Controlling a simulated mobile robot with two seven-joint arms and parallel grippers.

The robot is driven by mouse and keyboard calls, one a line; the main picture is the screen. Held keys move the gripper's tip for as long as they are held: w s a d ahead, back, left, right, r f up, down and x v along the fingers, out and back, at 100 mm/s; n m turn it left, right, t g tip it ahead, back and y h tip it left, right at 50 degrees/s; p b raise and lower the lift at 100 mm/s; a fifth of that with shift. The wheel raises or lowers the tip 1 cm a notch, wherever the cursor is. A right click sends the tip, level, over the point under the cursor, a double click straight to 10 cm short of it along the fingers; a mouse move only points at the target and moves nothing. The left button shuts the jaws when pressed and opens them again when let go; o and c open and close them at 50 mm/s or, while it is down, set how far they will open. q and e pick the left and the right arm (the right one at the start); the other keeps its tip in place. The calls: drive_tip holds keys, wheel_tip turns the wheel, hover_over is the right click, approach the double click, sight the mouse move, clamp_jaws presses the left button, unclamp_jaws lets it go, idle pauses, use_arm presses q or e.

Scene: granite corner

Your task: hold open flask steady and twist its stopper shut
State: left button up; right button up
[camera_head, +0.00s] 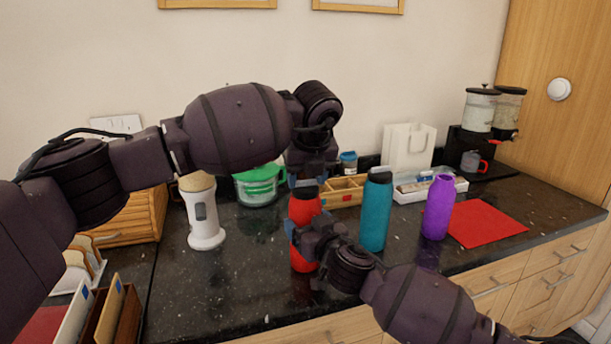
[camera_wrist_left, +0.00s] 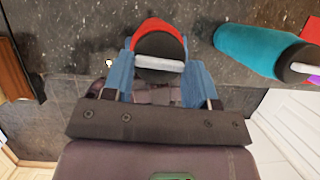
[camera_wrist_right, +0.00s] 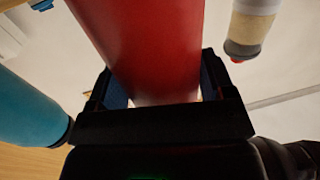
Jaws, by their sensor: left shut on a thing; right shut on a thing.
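The red flask (camera_head: 304,207) stands upright on the dark counter. Its dark stopper (camera_wrist_left: 160,48), with a pale bar across the top, sits at the mouth in the left wrist view. My left gripper (camera_head: 305,182) comes from above, its blue fingers closed on either side of the stopper. My right gripper (camera_head: 298,228) is shut around the flask's body from the front. The right wrist view shows the red body (camera_wrist_right: 150,45) between the fingers of my right gripper (camera_wrist_right: 160,88). I cannot tell whether the stopper is fully seated.
A teal flask (camera_head: 376,215) and a purple flask (camera_head: 438,208) stand close to the right. A white dispenser (camera_head: 204,220) stands left, a green-lidded container (camera_head: 258,190) and wooden tray (camera_head: 343,192) behind. A red mat (camera_head: 490,224) lies at right.

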use_arm(q)
drive_tip(key=shift+f+n, duration=0.15)
drive_tip(key=shift+n, duration=0.45)
drive_tip(key=o, duration=0.9)
drive_tip(key=shift+w, duration=0.1)
drive_tip(key=shift+o, duration=0.2)
drive_tip(key=v, duration=1.2)
drive_tip(key=shift+d, duration=0.15)
use_arm(e)
drive_tip(key=o, duration=1.1)
